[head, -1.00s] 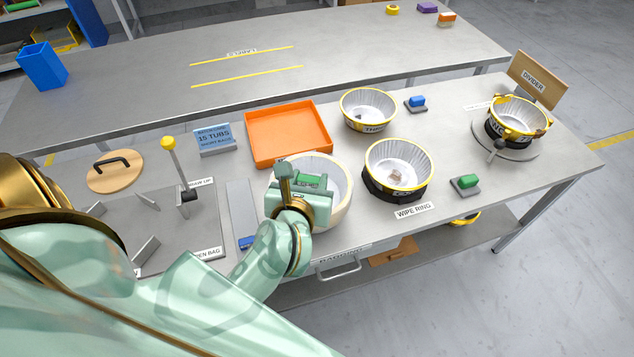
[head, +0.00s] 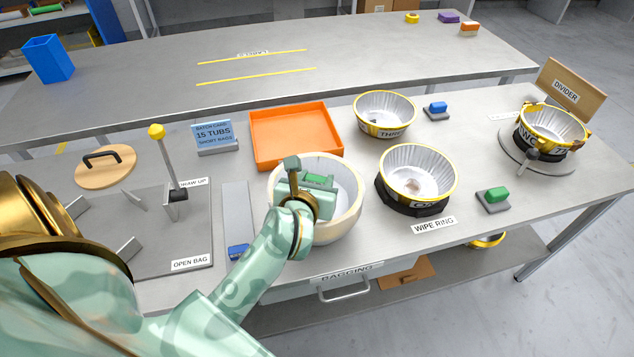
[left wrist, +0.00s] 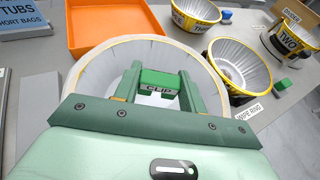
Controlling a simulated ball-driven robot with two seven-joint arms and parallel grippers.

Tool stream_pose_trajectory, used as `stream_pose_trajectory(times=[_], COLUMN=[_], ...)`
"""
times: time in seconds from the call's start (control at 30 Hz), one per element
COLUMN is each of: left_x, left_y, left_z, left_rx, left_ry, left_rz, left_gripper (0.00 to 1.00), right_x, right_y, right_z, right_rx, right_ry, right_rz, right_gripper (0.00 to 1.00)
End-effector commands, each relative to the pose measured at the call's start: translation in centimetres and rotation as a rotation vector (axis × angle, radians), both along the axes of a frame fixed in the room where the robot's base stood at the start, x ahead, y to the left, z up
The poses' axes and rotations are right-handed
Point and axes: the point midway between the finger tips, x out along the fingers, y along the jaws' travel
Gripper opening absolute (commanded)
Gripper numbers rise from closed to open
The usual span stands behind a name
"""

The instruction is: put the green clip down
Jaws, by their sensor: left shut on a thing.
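The green clip (left wrist: 158,84), marked "CLIP", is between the two fingers of my left gripper (left wrist: 157,88) in the left wrist view. The left gripper is shut on it. In the head view the green clip (head: 316,181) shows partly behind the left gripper (head: 308,185). Both are over a cream round bowl (head: 345,222). I cannot tell how high the clip is above the bowl or whether it touches it. My right gripper is not in view.
An orange tray (head: 258,150) lies behind the bowl. Foil tubs marked ONE (head: 405,160), THREE (head: 368,102) and TWO (head: 550,118) stand to the right. A green block on a grey base (head: 497,195) is near the front edge.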

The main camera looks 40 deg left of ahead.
Motion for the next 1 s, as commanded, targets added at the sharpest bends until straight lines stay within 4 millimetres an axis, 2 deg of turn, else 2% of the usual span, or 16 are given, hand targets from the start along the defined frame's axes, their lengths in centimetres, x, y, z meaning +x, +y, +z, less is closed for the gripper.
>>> stream_pose_trajectory(times=[0.57,0.6,0.67,1.0], left_x=[0.0,0.0,-0.1,-0.1], left_y=[0.0,0.0,0.0,0.0], left_z=[-1.2,-1.2,-1.2,-0.8], left_rx=[-0.001,-0.002,-0.002,-0.003], left_ry=[0.001,0.002,0.002,0.002], left_rz=[0.000,0.000,0.000,0.001], left_gripper=[0.20,0.46,0.63,0.63], right_x=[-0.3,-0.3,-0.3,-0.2], right_y=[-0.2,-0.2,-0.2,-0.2], right_z=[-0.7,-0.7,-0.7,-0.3], right_rx=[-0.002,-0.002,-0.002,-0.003], right_ry=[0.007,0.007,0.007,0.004], right_rz=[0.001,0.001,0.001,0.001], right_gripper=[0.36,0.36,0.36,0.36])
